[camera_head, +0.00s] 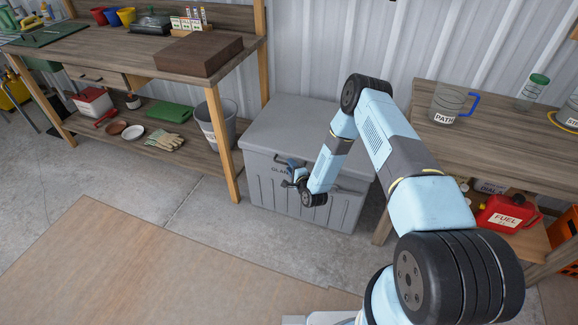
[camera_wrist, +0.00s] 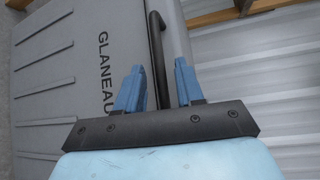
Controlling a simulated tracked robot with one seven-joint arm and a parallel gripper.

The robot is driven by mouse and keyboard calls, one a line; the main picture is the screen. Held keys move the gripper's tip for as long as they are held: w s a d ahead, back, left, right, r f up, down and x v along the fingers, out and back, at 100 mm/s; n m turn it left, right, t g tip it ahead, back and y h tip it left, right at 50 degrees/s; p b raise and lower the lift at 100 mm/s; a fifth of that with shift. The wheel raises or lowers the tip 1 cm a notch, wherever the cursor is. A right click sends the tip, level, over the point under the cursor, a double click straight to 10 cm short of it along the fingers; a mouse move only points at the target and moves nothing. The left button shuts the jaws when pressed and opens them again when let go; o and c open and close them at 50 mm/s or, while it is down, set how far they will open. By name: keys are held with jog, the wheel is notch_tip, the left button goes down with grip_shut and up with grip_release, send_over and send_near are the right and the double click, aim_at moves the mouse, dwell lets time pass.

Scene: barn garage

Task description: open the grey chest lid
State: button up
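The grey chest (camera_head: 265,184) stands on the floor against the wall, between two workbenches. Its flat lid (camera_head: 285,123) looks shut. In the wrist view, the chest's ribbed front (camera_wrist: 50,70) carries the dark lettering "GLANEAU". A dark bar handle (camera_wrist: 155,42) runs along the front beside the lid edge. My gripper (camera_wrist: 159,68) is open, one blue finger on each side of the handle's line. I cannot tell whether the fingers touch the handle. In the head view my gripper (camera_head: 287,174) is at the upper front of the chest; my arm hides part of its right side.
The left workbench (camera_head: 120,45) holds a brown block (camera_head: 199,54); a grey bucket (camera_head: 215,122) stands beside the chest. The right bench (camera_head: 480,140) bears a glass mug (camera_head: 447,103), with a red fuel can (camera_head: 507,213) below.

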jog(key=shift+x, duration=0.95)
jog(key=shift+c, duration=0.5)
grip_shut()
